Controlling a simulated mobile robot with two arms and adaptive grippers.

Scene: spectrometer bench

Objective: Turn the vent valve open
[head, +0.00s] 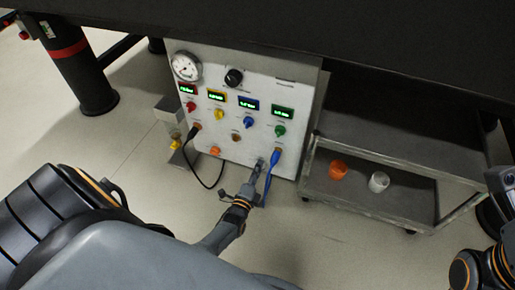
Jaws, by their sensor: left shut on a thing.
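The white instrument panel (250,150) stands under the dark bench, with its front facing me. My left gripper (259,166) reaches up to the panel's lower right. Its jaws are shut on a small fitting there, just left of the blue plug (276,156). The fitting appears to be the vent valve, but the fingers hide most of it, so I cannot read how far it is turned. The blue cable (267,188) hangs close beside the gripper. Parts of my right arm show at the right edge, but its gripper is not in view.
The panel has a gauge (186,66), a black knob (234,77), coloured knobs and small displays. A black cable (207,182) loops below it. A grey cart (385,205) at right holds an orange cup (338,169) and a white cup (379,182). Floor in front is clear.

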